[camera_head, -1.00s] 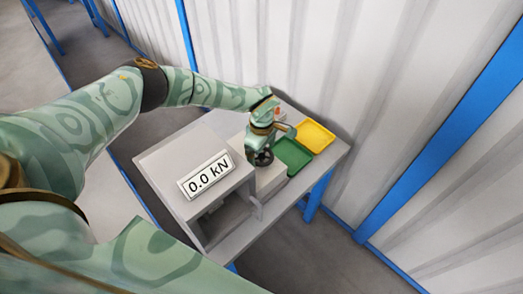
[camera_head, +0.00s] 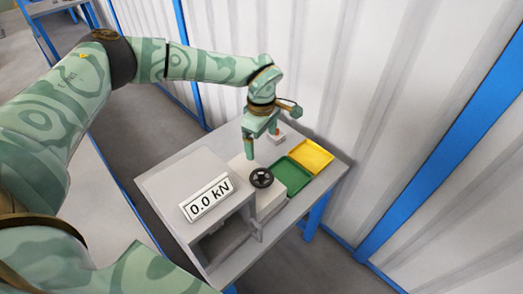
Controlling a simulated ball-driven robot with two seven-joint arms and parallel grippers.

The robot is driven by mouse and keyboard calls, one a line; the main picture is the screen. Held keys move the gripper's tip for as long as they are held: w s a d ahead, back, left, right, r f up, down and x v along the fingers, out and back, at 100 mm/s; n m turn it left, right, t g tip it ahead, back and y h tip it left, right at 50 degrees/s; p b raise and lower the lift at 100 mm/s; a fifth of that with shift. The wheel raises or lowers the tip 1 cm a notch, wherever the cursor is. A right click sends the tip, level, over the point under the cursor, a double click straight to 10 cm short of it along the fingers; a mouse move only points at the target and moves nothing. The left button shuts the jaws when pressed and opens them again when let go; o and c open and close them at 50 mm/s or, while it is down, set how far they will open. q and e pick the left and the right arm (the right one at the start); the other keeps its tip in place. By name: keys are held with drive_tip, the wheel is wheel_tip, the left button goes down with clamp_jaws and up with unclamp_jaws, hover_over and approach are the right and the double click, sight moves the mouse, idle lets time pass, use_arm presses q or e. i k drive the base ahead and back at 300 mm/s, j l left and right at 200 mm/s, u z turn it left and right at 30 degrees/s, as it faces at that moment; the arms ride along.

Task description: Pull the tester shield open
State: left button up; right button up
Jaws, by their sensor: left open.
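The tester is a grey box on the table with a "0.0 kN" display (camera_head: 207,198). A black handwheel (camera_head: 261,178) sits on the light block at its right side. A thin grey upright piece (camera_head: 258,228) stands at the tester's open front; it may be part of the shield, but I cannot tell how far open the shield is. My left gripper (camera_head: 262,150) is open and empty, pointing down behind the handwheel and apart from it. My right gripper is not in view.
A green tray (camera_head: 292,176) and a yellow tray (camera_head: 311,156) lie on the table (camera_head: 283,219) to the right of the handwheel. A corrugated wall (camera_head: 400,130) closes off the back and right.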

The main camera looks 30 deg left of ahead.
sight(237, 245)
drive_tip(key=k+l, duration=0.65)
drive_tip(key=k, duration=0.25)
